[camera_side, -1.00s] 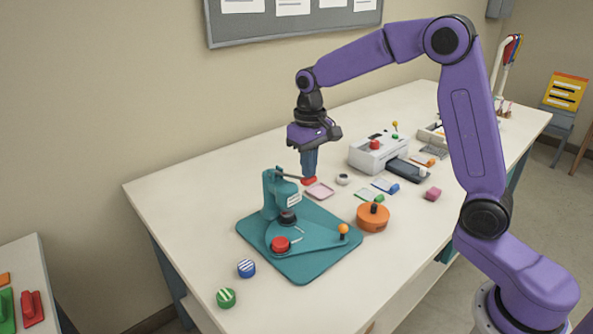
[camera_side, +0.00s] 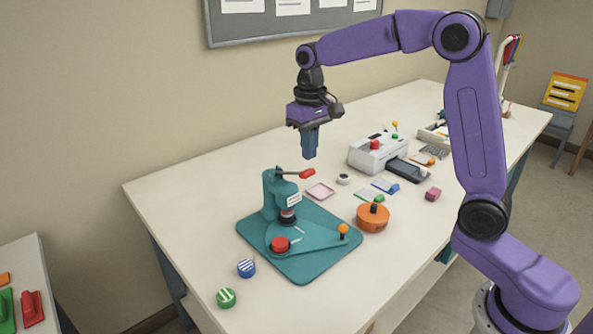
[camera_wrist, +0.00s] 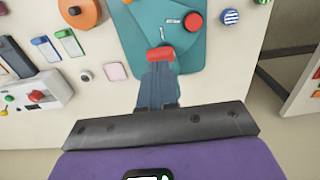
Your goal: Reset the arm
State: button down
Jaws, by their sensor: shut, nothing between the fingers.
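My gripper (camera_side: 310,146) is shut and empty. It hangs pointing down in the air above the teal press (camera_side: 283,195), clear of its lever. The press lever ends in a red handle (camera_side: 307,173) and stands roughly level, just below my fingertips in the side view. In the wrist view my closed fingers (camera_wrist: 157,70) point at the red handle (camera_wrist: 160,53), with the teal base (camera_wrist: 190,55) behind it. A gap shows between fingers and handle in the side view.
The press base carries a red button (camera_side: 279,244) and an orange knob (camera_side: 343,229). A pink tray (camera_side: 320,190), an orange round tool (camera_side: 373,217) and a white laminator (camera_side: 378,153) stand to the right. Blue (camera_side: 246,268) and green (camera_side: 226,298) striped discs lie in front. Air above the table is free.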

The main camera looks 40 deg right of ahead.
jog(key=s+f+n, duration=0.1)
jog(key=s+n, duration=0.3)
jog(key=s, duration=0.7)
jog(key=s+a+f+n, duration=0.1)
jog(key=s+n, duration=0.3)
jog(key=s, duration=0.7)
jog(key=s+f+n, duration=0.3)
jog(key=s+n, duration=0.1)
jog(key=s, duration=0.7)
jog(key=shift+a+f+n, duration=0.15)
jog(key=shift+f+n, duration=0.1)
jog(key=shift+n, duration=0.05)
